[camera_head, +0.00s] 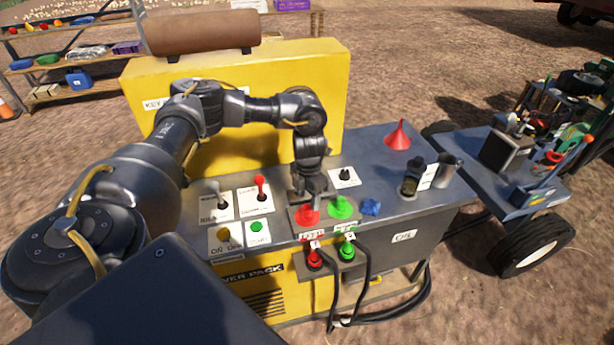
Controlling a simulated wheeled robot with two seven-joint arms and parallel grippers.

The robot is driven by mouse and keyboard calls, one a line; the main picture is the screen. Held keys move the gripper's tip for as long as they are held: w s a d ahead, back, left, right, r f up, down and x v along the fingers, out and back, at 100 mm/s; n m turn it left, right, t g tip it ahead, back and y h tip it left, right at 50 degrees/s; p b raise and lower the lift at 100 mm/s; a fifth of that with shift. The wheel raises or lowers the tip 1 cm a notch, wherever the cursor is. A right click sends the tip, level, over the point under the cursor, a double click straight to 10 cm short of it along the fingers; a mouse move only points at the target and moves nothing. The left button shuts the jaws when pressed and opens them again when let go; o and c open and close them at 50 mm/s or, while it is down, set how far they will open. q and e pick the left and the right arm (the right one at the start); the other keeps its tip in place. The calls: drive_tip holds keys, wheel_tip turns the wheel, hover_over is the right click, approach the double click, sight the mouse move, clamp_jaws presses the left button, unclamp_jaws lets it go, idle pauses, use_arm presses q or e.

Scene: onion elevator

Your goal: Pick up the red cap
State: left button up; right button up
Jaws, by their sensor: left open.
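The red cap (307,216) sits on the top of the power unit (375,180), beside a green cap (341,207). My left gripper (310,196) points down just above and behind the red cap, with its fingers apart. The fingers are dark and partly overlap the cap's far side, so I cannot tell whether they touch it. My right gripper is out of view.
A blue crumpled piece (371,207) lies right of the green cap. A red funnel (397,137) and a dark jar (411,181) stand further right. Switches with a red lever (260,186) are to the left. Red (314,260) and green (347,250) cable plugs are on the front.

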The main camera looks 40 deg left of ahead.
sight(307, 207)
use_arm(q)
drive_tip(key=shift+f, duration=0.1)
drive_tip(key=f+p, duration=0.1)
drive_tip(key=f, duration=0.1)
drive_tip(key=f+p, duration=0.1)
drive_tip(key=f, duration=0.1)
drive_tip(key=shift+s+a+f+p, duration=0.15)
drive_tip(key=shift+s+p, duration=0.05)
drive_tip(key=shift+p, duration=0.15)
drive_tip(key=shift+f, duration=0.4)
drive_tip(key=shift+c, duration=0.3)
drive_tip(key=c, duration=1)
